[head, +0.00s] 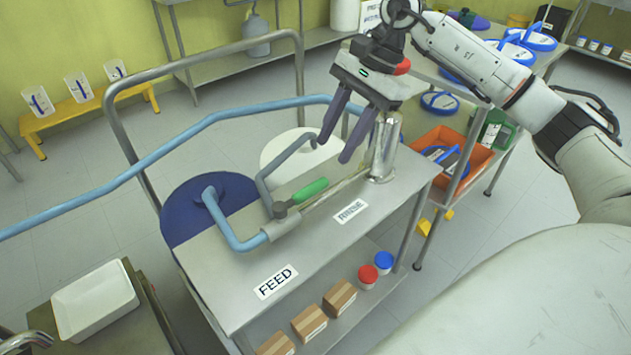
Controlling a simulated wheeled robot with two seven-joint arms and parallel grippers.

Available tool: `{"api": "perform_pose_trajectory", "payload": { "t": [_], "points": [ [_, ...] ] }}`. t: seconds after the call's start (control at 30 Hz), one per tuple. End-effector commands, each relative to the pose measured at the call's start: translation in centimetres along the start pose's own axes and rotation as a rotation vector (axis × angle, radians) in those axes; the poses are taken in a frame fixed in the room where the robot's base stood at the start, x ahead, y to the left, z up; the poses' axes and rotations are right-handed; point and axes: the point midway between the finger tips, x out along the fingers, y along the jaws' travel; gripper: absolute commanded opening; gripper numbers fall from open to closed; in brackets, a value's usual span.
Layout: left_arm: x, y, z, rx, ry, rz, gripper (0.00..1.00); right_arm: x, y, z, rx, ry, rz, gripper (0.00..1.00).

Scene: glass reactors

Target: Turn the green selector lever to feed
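The green selector lever (309,190) sits on a grey valve body (284,222) on top of a steel cart (225,277). The lever points right and slightly away, on the side of the RINSE label (350,211). The FEED label (275,281) lies nearer, at the cart's front left. My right gripper (335,152) is above and behind the lever's green end, with its two dark fingers apart and nothing between them. It appears clear of the lever. My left gripper is not in view.
A blue pipe (226,231) and a grey bent pipe (273,172) join the valve. A steel cylinder (383,147) stands right of the gripper's fingers. A tall cart rail (202,71) rises behind. An orange crate (477,163) is at the right. Boxes (339,297) sit below.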

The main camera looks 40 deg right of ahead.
Motion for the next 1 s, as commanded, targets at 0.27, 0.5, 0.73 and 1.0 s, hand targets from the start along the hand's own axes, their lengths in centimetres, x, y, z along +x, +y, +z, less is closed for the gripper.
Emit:
{"api": "perform_pose_trajectory", "payload": {
  "t": [0.27, 0.5, 0.73, 1.0],
  "points": [
    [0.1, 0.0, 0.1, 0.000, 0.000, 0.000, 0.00, 4.1, 0.1, -0.1, -0.003, 0.005, 0.005, 0.38],
    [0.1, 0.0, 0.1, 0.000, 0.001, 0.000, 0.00, 8.2, 0.0, 0.0, -0.002, 0.003, 0.002, 0.38],
    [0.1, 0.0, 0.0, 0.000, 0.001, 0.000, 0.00, 9.9, 0.0, -0.1, -0.002, 0.003, 0.000, 0.38],
    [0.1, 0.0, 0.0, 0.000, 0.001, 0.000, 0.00, 10.0, 0.0, -0.1, -0.001, 0.004, -0.001, 0.38]
  ]
}}
